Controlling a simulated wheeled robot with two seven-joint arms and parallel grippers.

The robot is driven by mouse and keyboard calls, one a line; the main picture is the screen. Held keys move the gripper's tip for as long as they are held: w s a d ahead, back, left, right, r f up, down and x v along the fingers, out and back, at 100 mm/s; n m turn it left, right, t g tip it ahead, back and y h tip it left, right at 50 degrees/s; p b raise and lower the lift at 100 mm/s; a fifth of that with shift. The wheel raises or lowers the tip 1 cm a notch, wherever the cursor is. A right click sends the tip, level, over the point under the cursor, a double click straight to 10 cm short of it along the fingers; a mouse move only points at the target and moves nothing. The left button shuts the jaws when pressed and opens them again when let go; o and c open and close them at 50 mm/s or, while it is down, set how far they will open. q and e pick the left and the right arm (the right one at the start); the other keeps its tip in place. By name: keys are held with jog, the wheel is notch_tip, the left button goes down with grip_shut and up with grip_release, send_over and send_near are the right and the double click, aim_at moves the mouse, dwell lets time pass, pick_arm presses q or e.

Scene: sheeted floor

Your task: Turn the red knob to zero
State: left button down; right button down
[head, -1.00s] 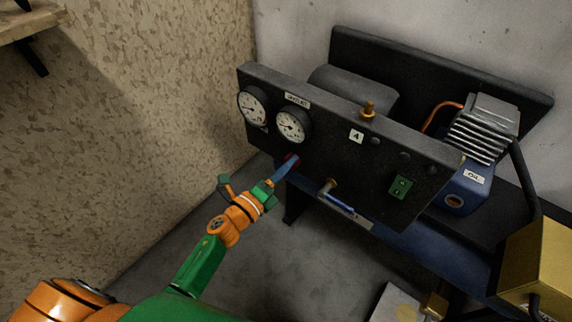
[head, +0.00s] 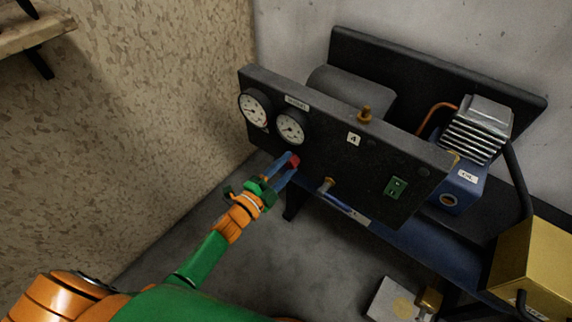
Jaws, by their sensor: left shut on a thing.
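The red knob (head: 295,162) sits low on the left part of the black compressor panel (head: 333,170), below the right-hand gauge (head: 291,128). My left gripper (head: 289,165) reaches it from the lower left. Its blue fingers lie on either side of the knob and are shut on it, hiding part of it. The knob's markings are too small to read. The left gauge (head: 253,109) stands beside the other gauge. My right gripper is not in view.
A brass valve (head: 327,185) with a blue lever sticks out right of the knob. A green switch (head: 395,188) is further right on the panel. A gold box (head: 530,255) stands at the lower right. Grey floor (head: 320,255) is open below the panel.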

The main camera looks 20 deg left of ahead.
pick_arm(q)
jog(key=shift+n, duration=0.4)
jog(key=shift+c, duration=1.9)
grip_release()
jog(key=p+v, duration=0.1)
jog(key=v, duration=0.6)
